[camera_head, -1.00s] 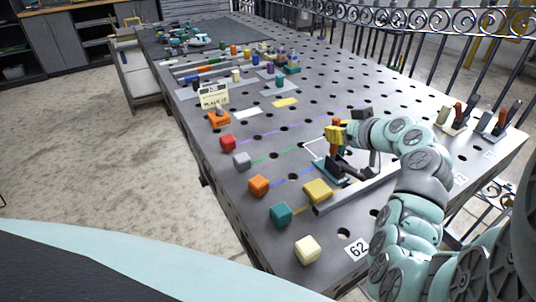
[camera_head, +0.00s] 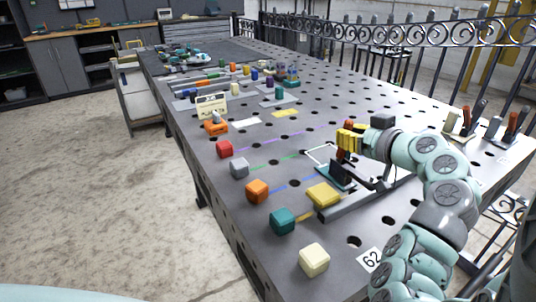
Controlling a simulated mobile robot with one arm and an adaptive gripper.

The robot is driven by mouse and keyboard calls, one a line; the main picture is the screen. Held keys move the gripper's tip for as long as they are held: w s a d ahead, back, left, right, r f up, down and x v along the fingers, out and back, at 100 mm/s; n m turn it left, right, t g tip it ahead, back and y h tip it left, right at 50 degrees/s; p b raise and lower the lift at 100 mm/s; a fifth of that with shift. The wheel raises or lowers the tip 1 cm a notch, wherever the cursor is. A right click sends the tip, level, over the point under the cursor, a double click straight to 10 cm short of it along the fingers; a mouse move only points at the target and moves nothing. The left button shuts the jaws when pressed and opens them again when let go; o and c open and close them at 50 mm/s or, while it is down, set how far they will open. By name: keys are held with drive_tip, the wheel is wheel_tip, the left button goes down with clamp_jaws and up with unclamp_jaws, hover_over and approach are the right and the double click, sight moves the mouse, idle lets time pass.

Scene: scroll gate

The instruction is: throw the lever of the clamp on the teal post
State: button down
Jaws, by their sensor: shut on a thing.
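My arm reaches in from the right.
Orange (camera_head: 257,191), grey (camera_head: 239,169), red (camera_head: 224,149) and cream (camera_head: 314,260) blocks line the left edge. Red- and black-handled tools (camera_head: 513,126) stand at the right edge. A scrolled iron railing (camera_head: 420,28) runs behind the table.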

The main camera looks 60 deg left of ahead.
drive_tip(key=shift+f, duration=0.15)
drive_tip(key=c, duration=1.1)
unclamp_jaws()
drive_tip(key=shift+d, duration=0.15)
drive_tip(key=shift+o, duration=1)
drive_tip(key=v, duration=1.2)
drive_tip(key=shift+o, duration=0.2)
